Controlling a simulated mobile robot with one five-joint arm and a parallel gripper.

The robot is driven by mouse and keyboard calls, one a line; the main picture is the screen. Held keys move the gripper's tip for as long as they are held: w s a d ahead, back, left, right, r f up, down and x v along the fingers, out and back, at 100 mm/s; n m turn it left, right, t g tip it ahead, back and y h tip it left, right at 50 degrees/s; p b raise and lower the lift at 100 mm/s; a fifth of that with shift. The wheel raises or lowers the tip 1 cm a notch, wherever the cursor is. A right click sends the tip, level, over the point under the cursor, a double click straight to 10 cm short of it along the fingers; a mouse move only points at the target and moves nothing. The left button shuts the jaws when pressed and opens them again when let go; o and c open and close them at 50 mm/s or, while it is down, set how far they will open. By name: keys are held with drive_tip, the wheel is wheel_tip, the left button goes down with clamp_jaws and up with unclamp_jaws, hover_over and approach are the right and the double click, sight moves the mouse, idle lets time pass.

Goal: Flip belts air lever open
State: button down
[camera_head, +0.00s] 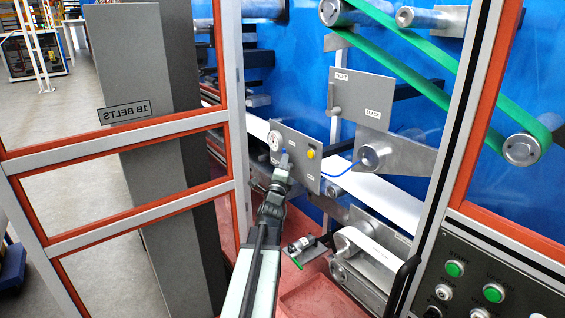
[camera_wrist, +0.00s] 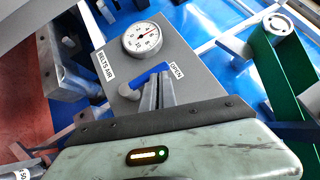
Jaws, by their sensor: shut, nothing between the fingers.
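The belts air panel (camera_wrist: 188,50) is a grey plate with a round gauge, a "BELTS AIR" label and an "OPEN" label. It also shows in the head view (camera_head: 311,181). The blue lever (camera_wrist: 146,75) lies on this panel below the gauge (camera_wrist: 142,38); its right end points toward the "OPEN" label (camera_wrist: 176,71). A grey round knob is at its left end. My gripper (camera_wrist: 159,82) is shut with nothing between its fingers. Its tips are at the lever and overlap its right part; contact cannot be told. In the head view my gripper (camera_head: 284,158) reaches the panel's lower left.
A yellow button (camera_head: 311,154) sits on the same panel. A tight/slack panel (camera_head: 361,97) with its own handle is above right. Frame posts with orange edges stand left and right of my arm. A green-button control box (camera_head: 480,280) is at lower right.

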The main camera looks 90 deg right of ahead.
drive_tip(key=shift+s+r, duration=0.15)
drive_tip(key=shift+s, duration=0.1)
idle(0.5)
